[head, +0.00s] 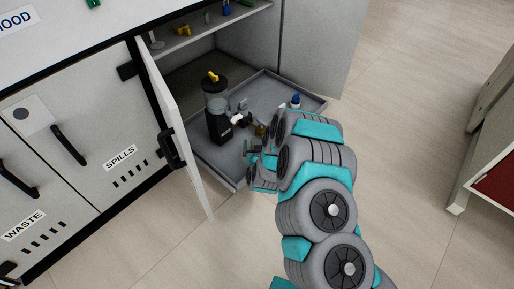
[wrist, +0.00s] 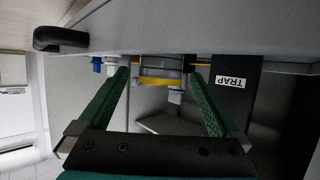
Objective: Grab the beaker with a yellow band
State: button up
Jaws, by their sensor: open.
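The beaker with a yellow band (wrist: 160,82) shows in the wrist view as a clear, pale shape between my finger tips. In the head view a small yellowish thing (head: 260,130) just beyond my gripper appears to be it, partly hidden by my arm. My gripper (wrist: 159,76) is open, with its two green fingers on either side of the beaker and a gap visible on both sides. In the head view my gripper (head: 258,162) is low over the front part of the grey tray, largely covered by my own arm.
The grey tray (head: 205,165) sits in the open cabinet. A black apparatus (head: 218,118) labelled TRAP (wrist: 230,82) stands right of the fingers in the wrist view. A blue-capped bottle (head: 295,101) stands at the tray's right. The open door (head: 180,135) is at left.

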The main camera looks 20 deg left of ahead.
jog(key=shift+x, duration=0.85)
jog(key=shift+s, duration=0.1)
jog(key=c, duration=1.5)
jog(key=shift+o, duration=0.2)
